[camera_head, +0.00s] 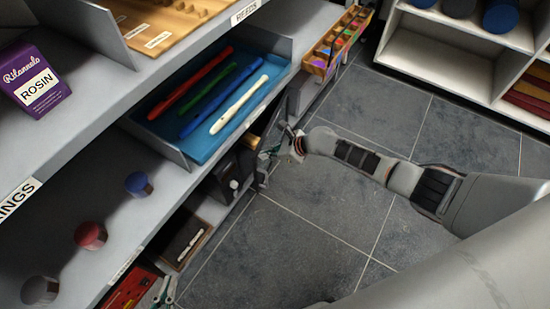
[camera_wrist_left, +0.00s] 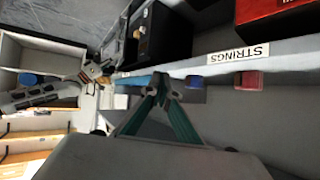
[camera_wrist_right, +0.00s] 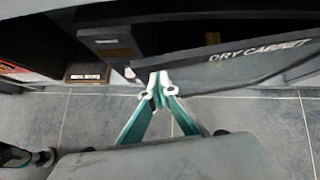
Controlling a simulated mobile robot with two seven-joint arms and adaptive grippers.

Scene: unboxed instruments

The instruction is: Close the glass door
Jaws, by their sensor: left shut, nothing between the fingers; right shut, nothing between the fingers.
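The dry cabinet (camera_head: 226,180) is a dark box on the low shelf. Its glass door (camera_wrist_right: 215,62), a dark panel lettered DRY CABINET, stands ajar in the right wrist view, with a gap behind its near edge. My right gripper (camera_wrist_right: 158,84) is shut and empty, with its tips close in front of the door's lower left corner; I cannot tell whether they touch. It also shows in the head view (camera_head: 272,150). My left gripper (camera_head: 165,292) is shut and empty at the bottom edge of the head view, and shows in the left wrist view (camera_wrist_left: 160,88) below the shelf edge.
A blue tray (camera_head: 262,98) with several recorders sits on the shelf above the cabinet. A colourful box (camera_head: 335,42) stands beyond it. A brown case (camera_head: 186,243) lies left of the cabinet. The tiled floor (camera_head: 330,215) in front is clear apart from my arms.

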